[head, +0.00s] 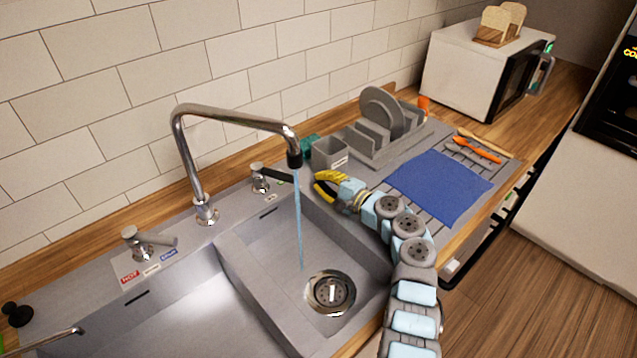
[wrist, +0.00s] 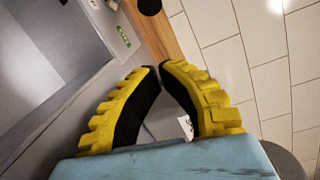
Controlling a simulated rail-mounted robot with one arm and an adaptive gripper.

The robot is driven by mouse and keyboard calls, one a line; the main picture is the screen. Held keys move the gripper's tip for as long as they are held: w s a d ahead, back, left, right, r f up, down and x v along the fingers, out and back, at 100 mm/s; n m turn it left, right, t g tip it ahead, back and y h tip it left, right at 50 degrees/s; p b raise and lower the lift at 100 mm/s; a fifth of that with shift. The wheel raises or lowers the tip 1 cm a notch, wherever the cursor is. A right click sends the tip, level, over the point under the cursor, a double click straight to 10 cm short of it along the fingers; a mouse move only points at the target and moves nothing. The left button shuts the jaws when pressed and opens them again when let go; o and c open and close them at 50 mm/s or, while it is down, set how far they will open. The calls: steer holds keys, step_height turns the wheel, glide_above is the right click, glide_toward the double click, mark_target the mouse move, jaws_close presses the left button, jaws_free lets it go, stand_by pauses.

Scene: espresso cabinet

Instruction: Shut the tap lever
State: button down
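The chrome tap (head: 232,118) arches over the right basin, and a blue stream of water (head: 299,230) runs from its spout toward the drain. A grey lever (head: 150,241) with red and blue labels stands left of the tap's base. A second, dark-ended lever (head: 265,178) stands right of it by a green-marked label, which also shows in the wrist view (wrist: 122,36). My gripper (head: 318,184) is right of this second lever and apart from it. In the wrist view its yellow fingers (wrist: 158,68) come together at the tips with nothing between them.
A grey caddy (head: 329,154) and dish rack (head: 372,140) with plates stand behind my gripper. A blue cloth (head: 440,186) lies on the drainer. The tiled wall (head: 200,60) bounds the back. The right basin (head: 262,245) is empty apart from the water.

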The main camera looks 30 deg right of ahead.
mark_target(273, 174)
steer(key=shift+b+x, duration=1.8)
steer(key=shift+x, duration=2.25)
steer(key=shift+s+a+p, duration=0.15)
steer(key=shift+a+p, duration=0.05)
steer(key=shift+p, duration=0.1)
steer(key=shift+s+a+r+p, duration=0.25)
steer(key=shift+s+a+p, duration=0.2)
steer(key=shift+a+p, duration=0.1)
steer(key=shift+s+a+r, duration=0.15)
steer(key=shift+s+a, duration=0.5)
steer(key=shift+a, duration=0.1)
steer(key=shift+s+d+r+p, duration=0.1)
steer(key=shift+d+p, duration=0.05)
steer(key=shift+p, duration=0.3)
